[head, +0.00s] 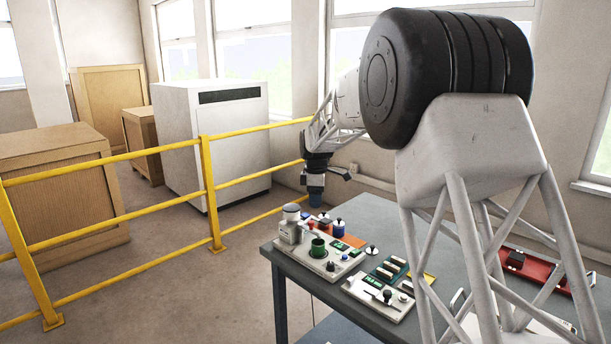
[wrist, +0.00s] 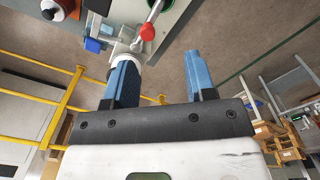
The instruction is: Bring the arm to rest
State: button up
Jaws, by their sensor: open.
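My gripper (wrist: 157,82) shows in the wrist view with its two blue fingers apart and nothing between them. In the head view my gripper (head: 315,190) hangs from the end of my arm, above the back left part of the grey table (head: 375,214). A pale testing device (head: 291,228) with a round top stands on the table just below and left of it. In the wrist view a device with a red-tipped lever (wrist: 147,32) lies beyond the fingers. I cannot tell from these views whether the gripper touches anything.
A green cup (head: 318,247) sits on a pale base. Several small boards (head: 388,270) and a red tray (head: 540,268) also lie on the table. A yellow railing (head: 208,190) runs left of the table. A white cabinet (head: 185,130) and wooden crates (head: 55,180) stand beyond it.

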jog(key=s+d+r+m, duration=0.3)
jog(key=s, duration=0.7)
jog(key=s+d+r+m+t, duration=0.1)
jog(key=s+d+r+m, duration=0.25)
jog(key=s, duration=0.65)
jog(key=s+d+r+m, duration=0.3)
jog(key=s+d+r, duration=0.1)
jog(key=s, duration=0.6)
jog(key=s+d+f+m, duration=0.1)
jog(key=s+f+m, duration=0.1)
jog(key=s, duration=0.8)
jog(key=s+d+f+m+t, duration=0.1)
jog(key=s+d+f+m, duration=0.1)
jog(key=s, duration=0.7)
jog(key=s+d+f+m, duration=0.1)
jog(key=s+f+m, duration=0.2)
jog(key=s, duration=0.7)
jog(key=shift+s+d+m, duration=0.2)
jog(key=shift+s+m, duration=0.1)
jog(key=shift+m, duration=0.25)
